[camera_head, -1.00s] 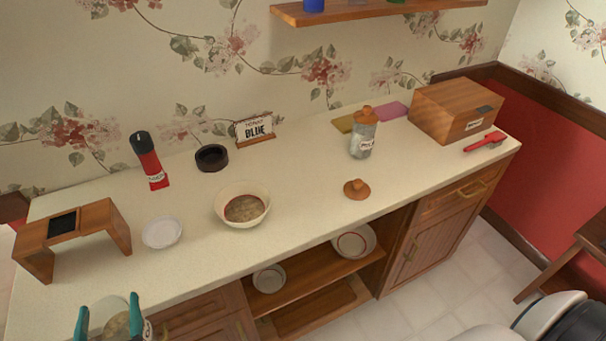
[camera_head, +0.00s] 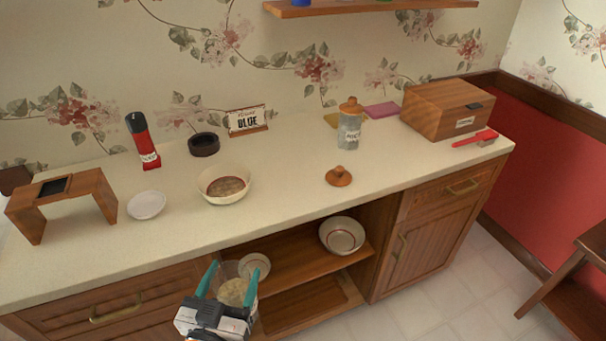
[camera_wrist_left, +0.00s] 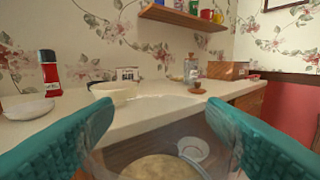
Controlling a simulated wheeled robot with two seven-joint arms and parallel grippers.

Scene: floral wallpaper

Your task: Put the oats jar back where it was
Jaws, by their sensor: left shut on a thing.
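My left gripper (camera_head: 230,277) is shut on the oats jar (camera_head: 234,292), a clear open-topped jar with pale oats inside. It holds the jar in front of the counter, and the jar covers part of the lower shelf in the head view. In the left wrist view the teal fingers (camera_wrist_left: 160,125) stand at both sides of the jar, with the oats (camera_wrist_left: 162,167) at the bottom edge. A loose wooden lid (camera_head: 338,177) lies on the counter. A cream bowl (camera_head: 224,185) with oat-like contents stands on the counter. My right gripper is not in view.
A lidded glass jar (camera_head: 349,127) stands behind the loose lid, near a wooden box (camera_head: 447,108). A red bottle (camera_head: 142,142), white saucer (camera_head: 146,205), dark ring (camera_head: 204,144), and wooden stand (camera_head: 62,200) are further left. The front counter strip is clear.

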